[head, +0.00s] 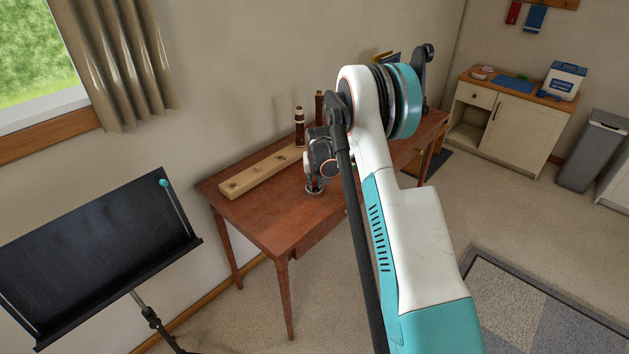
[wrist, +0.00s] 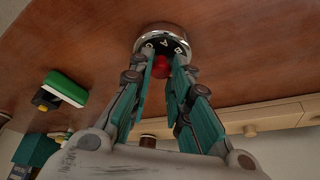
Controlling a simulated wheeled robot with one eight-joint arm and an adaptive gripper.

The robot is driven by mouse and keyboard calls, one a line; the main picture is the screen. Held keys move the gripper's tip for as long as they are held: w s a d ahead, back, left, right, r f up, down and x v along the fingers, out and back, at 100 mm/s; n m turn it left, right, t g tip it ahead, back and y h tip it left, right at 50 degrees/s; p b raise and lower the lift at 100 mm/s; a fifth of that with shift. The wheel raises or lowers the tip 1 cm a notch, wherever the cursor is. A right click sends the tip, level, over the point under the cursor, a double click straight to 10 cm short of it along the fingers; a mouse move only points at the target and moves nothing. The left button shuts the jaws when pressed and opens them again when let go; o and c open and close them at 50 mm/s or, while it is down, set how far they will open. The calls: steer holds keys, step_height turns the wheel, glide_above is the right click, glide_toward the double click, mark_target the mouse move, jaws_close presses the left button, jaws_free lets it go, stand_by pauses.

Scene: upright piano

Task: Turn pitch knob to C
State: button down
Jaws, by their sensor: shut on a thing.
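In the head view, my gripper (head: 314,184) is low over the table, at the round disc (head: 315,188). The knob is hidden there, and I cannot tell which letter it points at.
A wooden block with holes (head: 262,171) and dark upright woodwind pieces (head: 299,128) stand behind the gripper on the table (head: 270,215). A green and white block (wrist: 66,88) shows in the wrist view. A music stand (head: 95,255) stands at left.

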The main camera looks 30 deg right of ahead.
steer(key=shift+n, duration=0.3)
steer(key=c, duration=1.5)
jaws_free()
steer(key=shift+o, duration=0.2)
steer(key=v, duration=1.2)
steer(key=shift+d, duration=0.15)
